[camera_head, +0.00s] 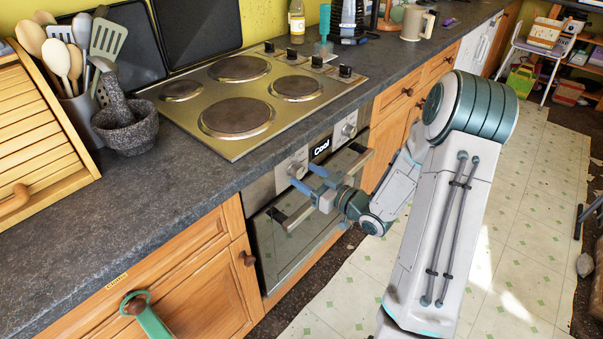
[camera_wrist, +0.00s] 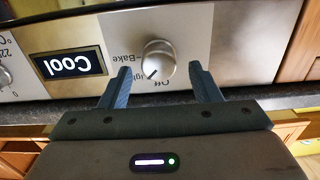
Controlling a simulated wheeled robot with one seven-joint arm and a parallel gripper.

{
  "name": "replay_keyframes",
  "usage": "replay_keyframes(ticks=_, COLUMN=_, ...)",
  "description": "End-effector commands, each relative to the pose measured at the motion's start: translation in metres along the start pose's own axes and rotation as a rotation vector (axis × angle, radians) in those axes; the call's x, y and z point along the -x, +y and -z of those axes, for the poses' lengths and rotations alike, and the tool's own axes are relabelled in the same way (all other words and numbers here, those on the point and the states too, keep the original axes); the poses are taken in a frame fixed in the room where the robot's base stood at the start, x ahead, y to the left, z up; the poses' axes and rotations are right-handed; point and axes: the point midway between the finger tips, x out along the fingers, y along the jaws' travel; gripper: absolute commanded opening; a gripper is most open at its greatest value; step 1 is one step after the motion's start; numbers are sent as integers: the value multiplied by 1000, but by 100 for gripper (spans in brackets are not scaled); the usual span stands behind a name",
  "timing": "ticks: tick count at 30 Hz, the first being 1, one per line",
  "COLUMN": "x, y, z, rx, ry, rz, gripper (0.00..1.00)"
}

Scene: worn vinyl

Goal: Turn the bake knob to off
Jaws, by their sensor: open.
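The bake knob (camera_head: 298,168) is a round silver knob on the oven's control panel, left of the "Cool" display (camera_head: 320,149). In the wrist view, which is upside down, the knob (camera_wrist: 158,60) has "Off" and "Bake" printed around it, with part of another label hidden. A dark mark on its face points down-left in that picture, close to the "Off" print; its exact setting is hard to tell. My gripper (camera_head: 304,175) is open in front of the knob. In the wrist view its fingertips (camera_wrist: 160,69) stand either side of the knob, with visible gaps and no clear contact.
A second knob (camera_head: 349,130) sits right of the display. Below is the oven door with its handle (camera_head: 357,160). Above, the hob (camera_head: 243,85) is set in a dark worktop (camera_head: 150,185). A green loop (camera_head: 147,312) hangs on a cupboard knob at lower left.

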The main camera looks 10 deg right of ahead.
Motion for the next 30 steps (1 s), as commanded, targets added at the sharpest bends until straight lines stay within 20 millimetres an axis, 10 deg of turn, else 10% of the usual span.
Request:
replay_keyframes(ticks=15, x=-23, y=0, z=0, rx=1, ry=0, rz=0, gripper=57)
replay_keyframes(ticks=21, x=-23, y=0, z=0, rx=1, ry=0, rz=0, gripper=12)
replay_keyframes(ticks=30, x=-24, y=-2, z=-2, rx=27, ry=0, rz=3, gripper=12)
